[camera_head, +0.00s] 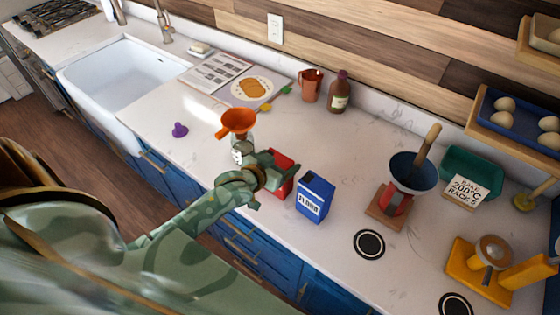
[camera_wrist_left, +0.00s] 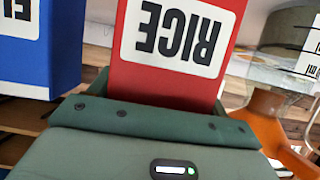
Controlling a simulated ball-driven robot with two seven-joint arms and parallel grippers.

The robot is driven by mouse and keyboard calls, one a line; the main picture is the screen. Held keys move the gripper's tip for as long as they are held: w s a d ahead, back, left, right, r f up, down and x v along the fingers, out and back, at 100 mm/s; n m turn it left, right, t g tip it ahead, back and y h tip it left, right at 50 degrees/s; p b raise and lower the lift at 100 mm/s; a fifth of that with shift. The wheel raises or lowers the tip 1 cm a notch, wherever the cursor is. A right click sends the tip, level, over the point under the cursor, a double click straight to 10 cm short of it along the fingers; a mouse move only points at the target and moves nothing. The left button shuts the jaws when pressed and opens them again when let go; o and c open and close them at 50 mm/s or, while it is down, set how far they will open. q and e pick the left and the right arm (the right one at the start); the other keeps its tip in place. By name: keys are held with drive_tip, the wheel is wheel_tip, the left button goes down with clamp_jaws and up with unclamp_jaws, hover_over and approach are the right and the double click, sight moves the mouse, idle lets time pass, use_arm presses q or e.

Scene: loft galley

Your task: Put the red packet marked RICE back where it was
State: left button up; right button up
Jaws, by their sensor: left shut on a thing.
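The red packet marked RICE (camera_head: 284,166) is on the galley counter side of my left arm, between the jar with the orange funnel and the blue packet. My left gripper (camera_head: 270,171) is shut on it and hides part of it in the head view. In the left wrist view the red packet (camera_wrist_left: 178,48) rises from the jaws with its label upside down. I cannot tell whether its base touches the counter. The blue packet marked FLOUR (camera_head: 315,197) stands upright just right of it. My right gripper is not in view.
An orange funnel (camera_head: 238,121) sits on a glass jar (camera_head: 242,150) close left of the gripper. Black round marks, one here (camera_head: 369,244), lie on the white counter (camera_head: 330,150). A blue bowl (camera_head: 413,172) on a red stand is further right. The counter behind the packets is clear.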

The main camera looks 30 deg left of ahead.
use_arm(q)
drive_tip(key=shift+f, duration=0.1)
drive_tip(key=o, duration=1.2)
drive_tip(key=shift+r, duration=0.2)
drive_tip(key=d+p+v, duration=0.1)
drive_tip(key=v, duration=1.1)
drive_tip(key=shift+a, duration=0.45)
